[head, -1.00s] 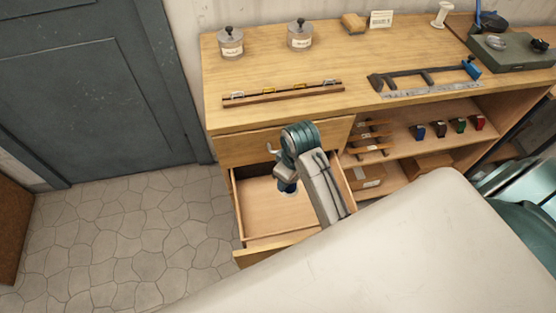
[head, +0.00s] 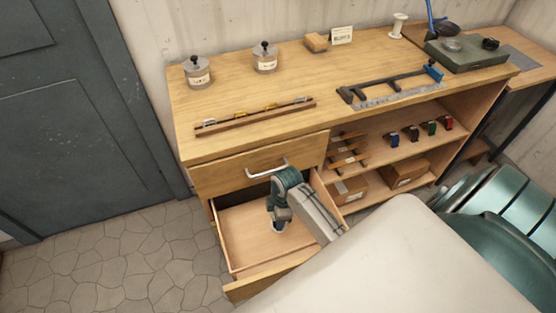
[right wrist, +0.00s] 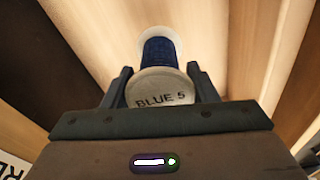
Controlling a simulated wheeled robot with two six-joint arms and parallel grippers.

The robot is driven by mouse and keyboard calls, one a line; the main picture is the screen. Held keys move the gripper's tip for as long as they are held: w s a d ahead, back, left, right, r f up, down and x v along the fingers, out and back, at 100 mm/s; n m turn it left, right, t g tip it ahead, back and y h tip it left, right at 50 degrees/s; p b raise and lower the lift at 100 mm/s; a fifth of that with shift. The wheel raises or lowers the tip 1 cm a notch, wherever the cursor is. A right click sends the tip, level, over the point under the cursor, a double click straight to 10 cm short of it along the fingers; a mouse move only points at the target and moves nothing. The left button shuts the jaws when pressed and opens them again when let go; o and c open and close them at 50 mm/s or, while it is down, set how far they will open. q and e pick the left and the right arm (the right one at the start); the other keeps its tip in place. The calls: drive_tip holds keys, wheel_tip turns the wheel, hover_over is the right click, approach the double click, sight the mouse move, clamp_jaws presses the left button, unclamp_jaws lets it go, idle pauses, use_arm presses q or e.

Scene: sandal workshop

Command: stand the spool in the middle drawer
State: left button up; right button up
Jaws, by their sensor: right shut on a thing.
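The spool (right wrist: 160,52) has blue thread, a pale far flange and a near end labelled "BLUE 5". In the right wrist view it sits between the fingers of my right gripper (right wrist: 165,88), which is shut on it. In the head view my right gripper (head: 279,222) points down inside the open middle drawer (head: 245,235). Only a small pale bit of the spool shows under it there. The spool looks roughly upright. I cannot tell whether it touches the drawer floor. The drawer looks otherwise empty where visible. My left gripper is not in view.
The closed top drawer (head: 230,172) with its handle (head: 267,168) is just above and behind my right arm. The bench top (head: 240,90) holds jars, a rack strip and tools. Shelves with small boxes (head: 408,172) are to the right.

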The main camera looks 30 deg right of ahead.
drive_tip(key=shift+f, duration=2.75)
drive_tip(key=shift+f, duration=0.1)
drive_tip(key=o, duration=1)
drive_tip(key=shift+o, duration=0.2)
drive_tip(key=r, duration=0.4)
drive_tip(key=d+r, duration=0.1)
drive_tip(key=r, duration=0.7)
drive_tip(key=shift+s+d+r, duration=0.1)
drive_tip(key=shift+s+d, duration=0.05)
drive_tip(key=shift+s, duration=0.15)
